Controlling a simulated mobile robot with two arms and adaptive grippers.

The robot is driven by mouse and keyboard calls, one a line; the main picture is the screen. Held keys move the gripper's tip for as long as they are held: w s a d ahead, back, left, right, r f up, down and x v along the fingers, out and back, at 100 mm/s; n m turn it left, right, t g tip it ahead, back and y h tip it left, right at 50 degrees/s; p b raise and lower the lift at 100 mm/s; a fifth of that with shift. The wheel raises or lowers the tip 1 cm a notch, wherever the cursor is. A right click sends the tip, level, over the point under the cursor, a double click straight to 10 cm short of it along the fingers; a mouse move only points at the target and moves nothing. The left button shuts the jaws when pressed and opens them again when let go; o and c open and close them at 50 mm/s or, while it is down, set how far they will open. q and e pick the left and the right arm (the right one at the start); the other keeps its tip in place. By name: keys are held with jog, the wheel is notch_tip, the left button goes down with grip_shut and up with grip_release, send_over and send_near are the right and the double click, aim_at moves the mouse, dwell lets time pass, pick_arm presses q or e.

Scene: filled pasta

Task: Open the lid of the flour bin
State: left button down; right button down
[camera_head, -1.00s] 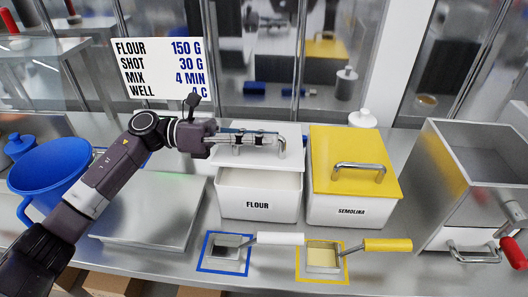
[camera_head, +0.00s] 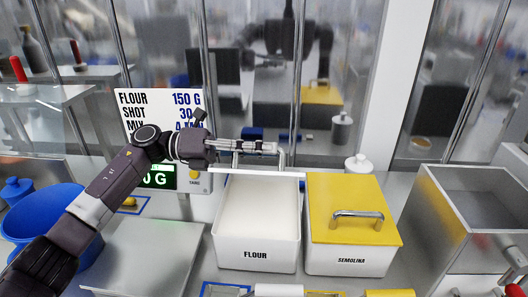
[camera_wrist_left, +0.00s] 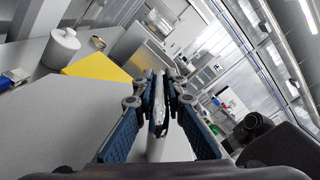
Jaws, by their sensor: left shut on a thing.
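The white flour bin (camera_head: 255,254) stands open at the front, with pale flour (camera_head: 258,208) showing inside. Its white lid (camera_head: 258,174) is swung up at the back and shows nearly edge-on above the bin. My left gripper (camera_head: 262,148) is shut on the lid's metal handle (camera_head: 283,159) behind the bin's rear edge. In the left wrist view the handle (camera_wrist_left: 158,100) lies between the two fingers.
The semolina bin (camera_head: 350,262) with a closed yellow lid (camera_head: 350,195) stands close on the right. A blue bowl (camera_head: 42,212), a steel plate (camera_head: 145,262) and a scale display (camera_head: 160,178) are at left. A steel hopper (camera_head: 455,220) stands at right.

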pick_arm(q)
jog(key=c, duration=2)
grip_release()
jog(key=shift+o, duration=0.2)
jog(key=a, duration=1.2)
